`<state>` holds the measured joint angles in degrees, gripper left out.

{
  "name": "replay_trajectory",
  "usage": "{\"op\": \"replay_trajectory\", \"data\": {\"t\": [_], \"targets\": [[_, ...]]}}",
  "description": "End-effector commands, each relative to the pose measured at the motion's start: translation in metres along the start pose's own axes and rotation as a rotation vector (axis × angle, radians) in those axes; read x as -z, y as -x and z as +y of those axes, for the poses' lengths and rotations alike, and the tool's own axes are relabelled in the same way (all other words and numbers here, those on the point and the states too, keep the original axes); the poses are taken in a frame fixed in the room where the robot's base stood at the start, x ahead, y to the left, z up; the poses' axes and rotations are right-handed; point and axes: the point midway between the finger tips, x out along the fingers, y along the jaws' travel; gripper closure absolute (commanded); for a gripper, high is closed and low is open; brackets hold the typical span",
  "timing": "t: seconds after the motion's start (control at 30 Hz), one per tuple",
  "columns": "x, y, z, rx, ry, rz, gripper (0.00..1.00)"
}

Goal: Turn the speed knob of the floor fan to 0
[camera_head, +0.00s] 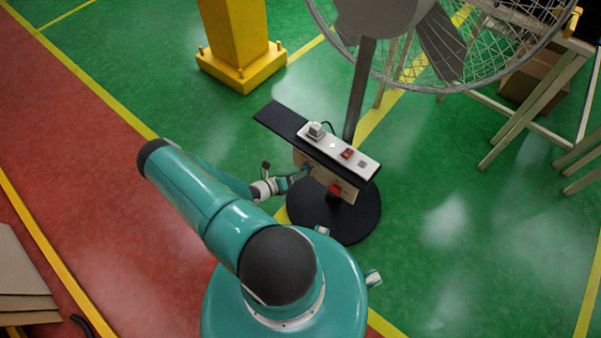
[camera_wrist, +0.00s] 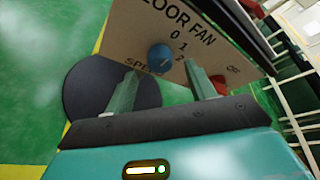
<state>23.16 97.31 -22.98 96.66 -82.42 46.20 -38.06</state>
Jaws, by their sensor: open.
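The floor fan's tan control panel (camera_wrist: 145,28) faces my wrist camera, with "FLOOR FAN" and the numbers 0, 1 and 2 printed on it. The blue speed knob (camera_wrist: 160,58) sits below the numbers; a small pale mark shows on it, but its exact setting is hard to read. My gripper (camera_wrist: 163,73) is open, its two fingers just in front of the panel, one on each side of the knob in the picture. I cannot tell whether they touch it. In the head view my gripper (camera_head: 297,177) is at the left end of the panel (camera_head: 347,189).
A red part (camera_head: 334,190) sits on the panel right of the knob. Above is a ledge (camera_head: 345,153) with small devices. The fan's pole (camera_head: 358,90), cage (camera_head: 480,75) and round black base (camera_head: 365,222) are close. A yellow post (camera_head: 233,40) stands behind left.

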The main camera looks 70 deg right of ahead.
Motion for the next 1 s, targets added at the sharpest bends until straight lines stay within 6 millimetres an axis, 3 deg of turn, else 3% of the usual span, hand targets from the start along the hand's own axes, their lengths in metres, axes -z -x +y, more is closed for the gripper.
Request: {"op": "replay_trajectory", "data": {"t": [0.2,0.43,0.6,1.0], "targets": [[-0.001,0.051,0.001,-0.002,-0.001,-0.002,0.45],[-0.001,0.092,0.001,-0.001,-0.001,-0.001,0.45],[0.0,0.103,0.0,0.0,-0.001,-0.001,0.45],[0.0,0.104,0.0,0.0,0.0,0.0,0.45]]}}
